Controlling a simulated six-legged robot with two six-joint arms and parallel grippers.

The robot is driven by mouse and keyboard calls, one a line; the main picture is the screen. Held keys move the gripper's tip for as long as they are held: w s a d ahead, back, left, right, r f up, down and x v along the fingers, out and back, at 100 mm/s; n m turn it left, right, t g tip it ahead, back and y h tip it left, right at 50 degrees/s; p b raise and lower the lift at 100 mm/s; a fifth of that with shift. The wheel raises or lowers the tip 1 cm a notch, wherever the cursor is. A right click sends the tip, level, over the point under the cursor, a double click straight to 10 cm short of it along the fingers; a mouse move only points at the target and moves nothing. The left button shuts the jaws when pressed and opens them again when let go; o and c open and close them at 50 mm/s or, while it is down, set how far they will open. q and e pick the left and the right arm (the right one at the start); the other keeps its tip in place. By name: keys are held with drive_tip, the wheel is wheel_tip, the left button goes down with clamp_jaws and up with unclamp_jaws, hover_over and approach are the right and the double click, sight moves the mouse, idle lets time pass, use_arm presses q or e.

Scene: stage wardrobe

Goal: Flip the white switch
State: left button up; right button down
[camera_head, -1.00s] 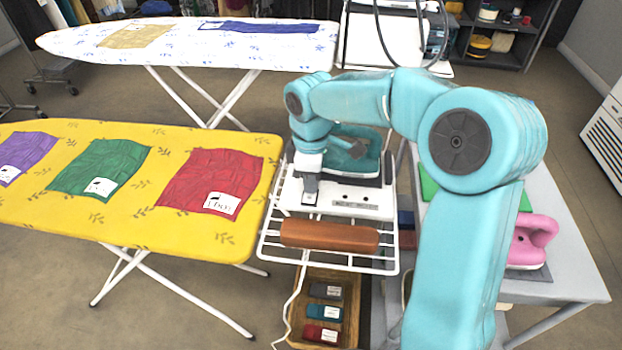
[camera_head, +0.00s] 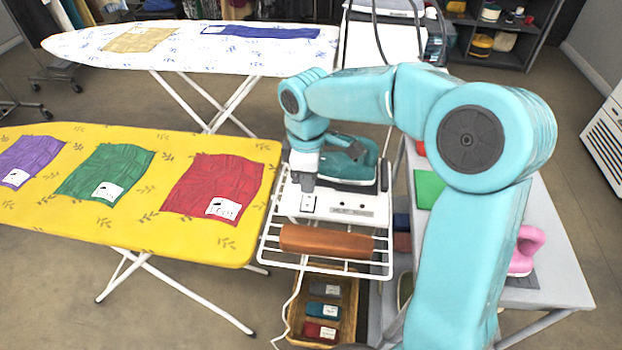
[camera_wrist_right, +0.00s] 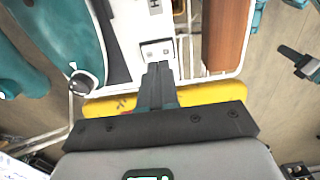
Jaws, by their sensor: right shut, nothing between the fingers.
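The white switch (camera_head: 308,204) sits at the left end of the white panel (camera_head: 352,211) in front of the teal iron (camera_head: 350,163). In the right wrist view the switch (camera_wrist_right: 156,51) is a small pale plate just beyond my fingertips. My right gripper (camera_head: 307,186) points down just behind and above the switch, shut and empty. Its closed dark fingers (camera_wrist_right: 159,78) also show in the right wrist view, with the tips very close to the switch; I cannot tell if they touch. Which way the switch is tipped is too small to tell. My left gripper is not in view.
A wooden bar (camera_head: 326,242) lies on the white wire rack (camera_head: 270,250) in front of the panel. A yellow ironing board (camera_head: 130,215) stands close on the left. A grey table (camera_head: 555,250) with a pink iron (camera_head: 527,250) is on the right. A basket (camera_head: 350,318) stands below.

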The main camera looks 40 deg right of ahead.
sight(308, 197)
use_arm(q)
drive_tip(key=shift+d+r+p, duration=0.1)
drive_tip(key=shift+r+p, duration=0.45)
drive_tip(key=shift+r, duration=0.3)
use_arm(e)
wheel_tip(308, 197, up, 10)
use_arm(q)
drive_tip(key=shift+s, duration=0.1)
use_arm(e)
drive_tip(key=shift+f, duration=0.1)
drive_tip(key=f+b, duration=0.2)
drive_tip(key=f, duration=0.2)
drive_tip(key=d+f+t+y+b, duration=0.1)
drive_tip(key=f+b, duration=0.1)
drive_tip(key=f, duration=0.2)
drive_tip(key=f+t+y+b, duration=0.1)
drive_tip(key=f+b, duration=0.1)
drive_tip(key=f, duration=0.2)
drive_tip(key=shift+w+d+f+b, duration=0.2)
drive_tip(key=shift+d+f+b, duration=0.1)
drive_tip(key=shift+f+b, duration=0.1)
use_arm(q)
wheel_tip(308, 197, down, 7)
use_arm(e)
drive_tip(key=shift+f+t, duration=0.3)
drive_tip(key=shift+f, duration=0.2)
